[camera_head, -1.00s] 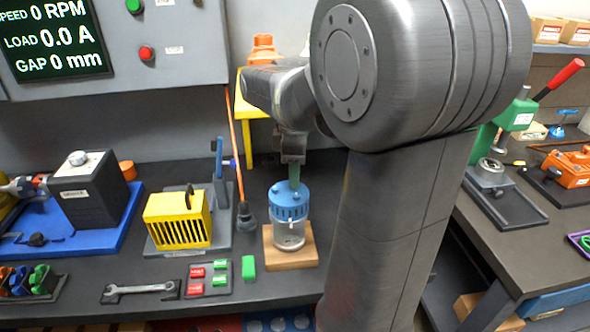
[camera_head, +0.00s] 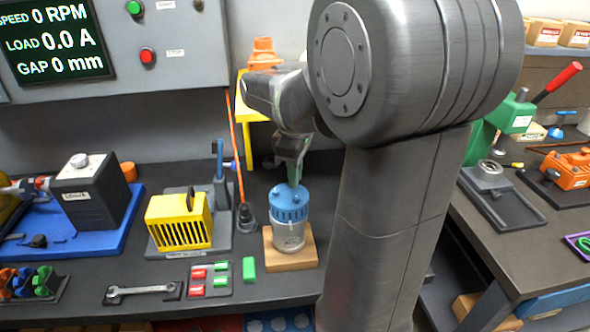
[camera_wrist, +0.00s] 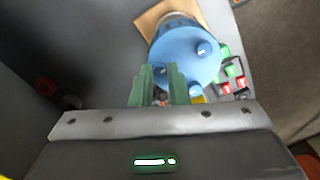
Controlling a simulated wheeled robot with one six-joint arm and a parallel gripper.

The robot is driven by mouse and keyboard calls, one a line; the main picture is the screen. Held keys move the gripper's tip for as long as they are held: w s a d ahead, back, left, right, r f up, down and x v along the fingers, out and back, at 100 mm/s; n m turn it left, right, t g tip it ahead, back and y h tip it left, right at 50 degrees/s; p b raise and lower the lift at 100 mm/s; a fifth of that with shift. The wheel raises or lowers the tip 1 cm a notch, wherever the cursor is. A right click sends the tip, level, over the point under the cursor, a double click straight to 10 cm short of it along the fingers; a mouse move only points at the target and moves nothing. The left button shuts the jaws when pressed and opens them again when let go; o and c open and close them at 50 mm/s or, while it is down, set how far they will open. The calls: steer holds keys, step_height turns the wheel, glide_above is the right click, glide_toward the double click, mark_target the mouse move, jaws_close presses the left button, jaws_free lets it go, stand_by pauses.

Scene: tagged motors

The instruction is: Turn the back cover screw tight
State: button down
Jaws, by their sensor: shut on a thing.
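The motor (camera_head: 289,232) stands upright on a wooden block, with a blue back cover (camera_head: 289,206) on top. In the wrist view the cover (camera_wrist: 183,55) is a round blue disc. Two blue screw heads stand clear on it, one at the right (camera_wrist: 204,48) and one at the near edge (camera_wrist: 195,89). My gripper (camera_head: 293,180) points down at the top of the cover. Its green fingers (camera_wrist: 160,70) are shut on a back cover screw at the cover's left edge in the wrist view. The fingers mostly hide that screw.
The wooden block (camera_head: 306,255) sits on the dark bench. A yellow slotted box (camera_head: 180,224) is to the left. A tray of red and green pieces (camera_head: 211,279) and a wrench (camera_head: 142,290) lie in front. A black cone-shaped thing (camera_head: 246,217) stands close beside the motor.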

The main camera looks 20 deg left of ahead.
steer(key=m+p, duration=0.1)
steer(key=m, duration=0.3)
steer(key=shift+r+m, duration=0.1)
steer(key=shift+m, duration=0.3)
steer(key=m+p, duration=0.1)
steer(key=m, duration=0.3)
steer(key=shift+m+p, duration=0.3)
steer(key=m+p, duration=0.1)
steer(key=m, duration=0.8)
steer(key=shift+w+p, duration=0.1)
steer(key=shift+p, duration=0.2)
steer(key=m, duration=0.4)
steer(key=shift+m, duration=0.3)
steer(key=m+p, duration=0.1)
steer(key=m, duration=0.3)
steer(key=shift+r, duration=0.1)
steer(key=m, duration=0.4)
steer(key=shift+m, duration=0.4)
steer(key=m, duration=0.3)
steer(key=shift+a+m, duration=0.1)
steer(key=shift+m, duration=0.7)
